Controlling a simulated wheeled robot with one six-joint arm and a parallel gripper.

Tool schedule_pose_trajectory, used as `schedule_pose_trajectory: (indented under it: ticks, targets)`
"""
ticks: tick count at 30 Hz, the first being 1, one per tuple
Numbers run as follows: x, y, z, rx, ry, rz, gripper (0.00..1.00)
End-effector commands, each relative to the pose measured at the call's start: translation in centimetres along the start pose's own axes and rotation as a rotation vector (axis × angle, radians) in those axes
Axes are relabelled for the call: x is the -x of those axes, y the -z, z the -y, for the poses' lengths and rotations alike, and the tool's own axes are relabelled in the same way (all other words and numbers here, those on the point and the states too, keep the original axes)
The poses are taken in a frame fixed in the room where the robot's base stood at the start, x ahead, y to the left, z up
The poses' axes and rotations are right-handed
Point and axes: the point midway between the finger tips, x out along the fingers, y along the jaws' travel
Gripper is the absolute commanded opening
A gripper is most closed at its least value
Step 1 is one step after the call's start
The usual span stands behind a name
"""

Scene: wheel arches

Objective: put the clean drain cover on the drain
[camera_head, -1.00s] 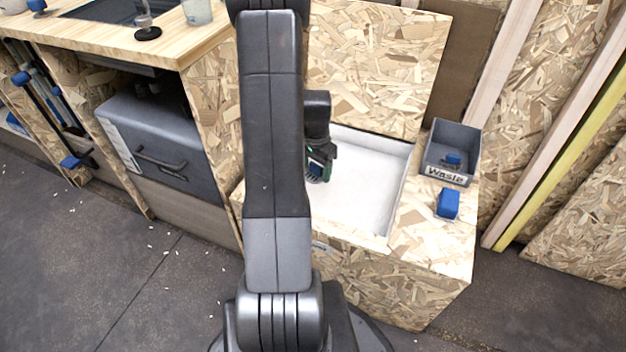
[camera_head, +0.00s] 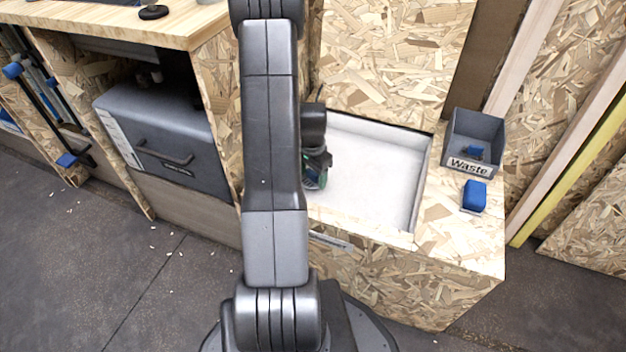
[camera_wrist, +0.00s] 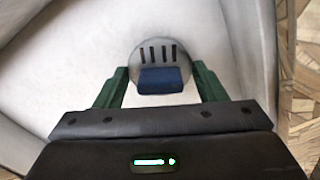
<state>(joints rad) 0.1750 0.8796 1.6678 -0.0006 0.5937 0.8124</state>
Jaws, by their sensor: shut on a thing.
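A round grey drain cover (camera_wrist: 153,54) with several dark slots and a blue block-like grip (camera_wrist: 161,80) shows in the wrist view. My gripper (camera_wrist: 160,76) has its green fingers on either side of the blue grip and is shut on the cover. In the head view my gripper (camera_head: 317,172) is over the left part of the white basin (camera_head: 375,165), partly behind my arm. The drain itself is not visible. I cannot tell whether the cover touches the basin floor.
A grey box labelled Waste (camera_head: 490,128) stands on the wooden ledge right of the basin, with a small blue thing (camera_head: 473,152) in it. A blue block (camera_head: 474,195) lies in front of it. A grey drawer case (camera_head: 160,135) sits under the workbench at left.

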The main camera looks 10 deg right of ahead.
Motion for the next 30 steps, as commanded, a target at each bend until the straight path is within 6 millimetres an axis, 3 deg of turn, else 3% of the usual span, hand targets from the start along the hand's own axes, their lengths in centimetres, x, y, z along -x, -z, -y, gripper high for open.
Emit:
schedule_pose_trajectory:
  ticks: [1,3,14,15,17,26,30]
  targets:
    - [-1.1,0.0,0.0,0.000,-0.001,0.001,0.41]
    - [-1.6,0.0,0.0,0.000,-0.001,0.001,0.41]
    - [-1.9,0.0,0.0,0.000,0.000,0.000,0.41]
    - [-1.7,0.0,0.0,0.000,0.000,0.000,0.72]
    - [-1.7,0.0,0.0,0.000,0.000,0.000,0.84]
    - [-1.6,0.0,0.0,0.000,0.000,0.000,0.86]
    - [-0.4,0.0,0.0,0.000,0.002,-0.002,0.86]
